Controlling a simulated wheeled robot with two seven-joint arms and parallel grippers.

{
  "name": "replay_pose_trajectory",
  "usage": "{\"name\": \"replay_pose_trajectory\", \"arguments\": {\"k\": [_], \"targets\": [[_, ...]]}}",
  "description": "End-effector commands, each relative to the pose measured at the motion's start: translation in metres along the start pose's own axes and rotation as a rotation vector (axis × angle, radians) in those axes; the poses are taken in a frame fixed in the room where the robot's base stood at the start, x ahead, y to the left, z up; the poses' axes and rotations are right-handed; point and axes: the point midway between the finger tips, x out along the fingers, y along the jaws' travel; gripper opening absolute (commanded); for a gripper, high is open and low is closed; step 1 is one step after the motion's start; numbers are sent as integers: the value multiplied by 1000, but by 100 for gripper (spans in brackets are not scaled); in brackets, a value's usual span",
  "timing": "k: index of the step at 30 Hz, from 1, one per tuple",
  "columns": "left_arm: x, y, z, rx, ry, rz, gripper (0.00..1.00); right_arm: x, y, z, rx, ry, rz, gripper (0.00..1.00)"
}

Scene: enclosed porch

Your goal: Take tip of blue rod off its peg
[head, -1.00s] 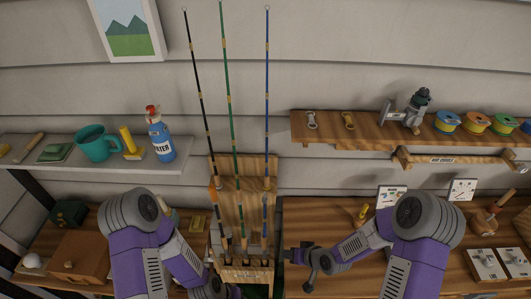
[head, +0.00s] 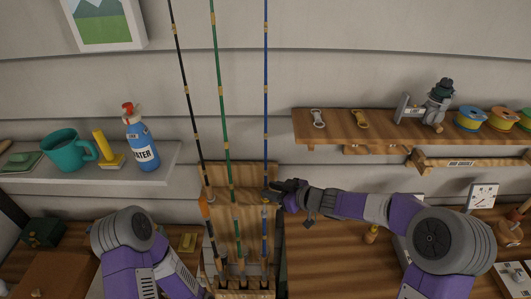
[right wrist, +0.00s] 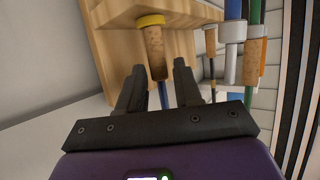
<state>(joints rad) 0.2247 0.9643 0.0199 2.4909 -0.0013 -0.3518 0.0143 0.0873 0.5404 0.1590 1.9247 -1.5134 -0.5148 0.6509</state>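The blue rod (head: 266,90) stands upright at the right of the wooden rod rack (head: 215,175), beside a green rod (head: 220,90) and a black rod (head: 180,70). Its upper end is cut off by the top of the head view. My right gripper (head: 272,190) is at the blue rod, near the rack's upper board. In the right wrist view the gripper (right wrist: 158,85) is open. A cork piece with a yellow ring (right wrist: 154,50) and a blue shaft (right wrist: 163,96) show between its fingers, with gaps beside them. My left gripper is below the head view.
A shelf (head: 310,128) with bottle openers, a reel and spools is right of the rods, close above my right forearm. A left shelf (head: 165,152) holds a teal mug (head: 62,152) and a blue bottle (head: 142,143).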

Motion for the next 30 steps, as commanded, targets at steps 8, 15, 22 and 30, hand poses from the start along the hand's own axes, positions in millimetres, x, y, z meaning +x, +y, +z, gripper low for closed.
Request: {"name": "replay_pose_trajectory", "arguments": {"k": [8, 15, 22, 30], "targets": [[7, -3, 0, 0, 0, 0, 43, 41, 1, -2, 2, 0, -1, 34], [7, -3, 0, 0, 0, 0, 43, 46, 2, -3, 1, 0, 1, 34], [7, -3, 0, 0, 0, 0, 43, 46, 2, -3, 1, 0, 1, 11], [7, -3, 0, 0, 0, 0, 43, 46, 2, -3, 2, 0, 1, 0]]}}
